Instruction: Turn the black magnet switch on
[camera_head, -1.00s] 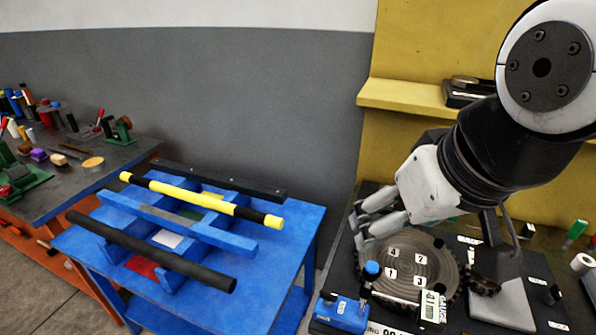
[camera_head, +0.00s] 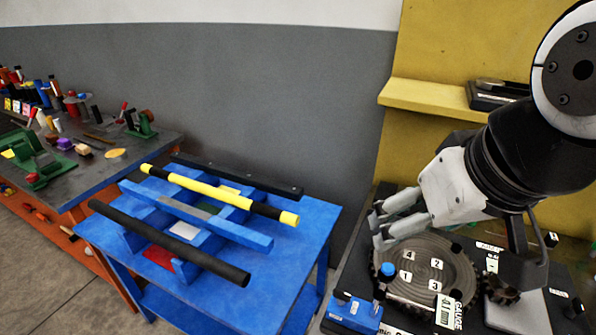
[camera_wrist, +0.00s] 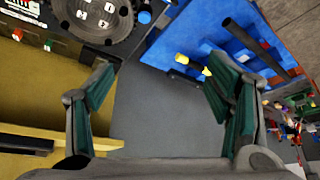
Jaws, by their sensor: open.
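A round dark toothed plate (camera_head: 452,272) with number tags lies on the bench at right in the head view. A blue block (camera_head: 352,312) with small black knobs (camera_head: 380,299) stands in front of it. A blue-topped black post (camera_head: 387,270) is at the plate's near left edge. I cannot tell which black part is the magnet switch. My gripper (camera_head: 380,224) is open and empty above the plate's far left edge.
A blue table (camera_head: 312,222) with black and yellow bars on supports stands to the left. A tool bench (camera_head: 160,141) is farther left. A yellow wall shelf (camera_head: 425,97) is behind my arm. A white gauge label (camera_head: 447,314) sits by the plate's front.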

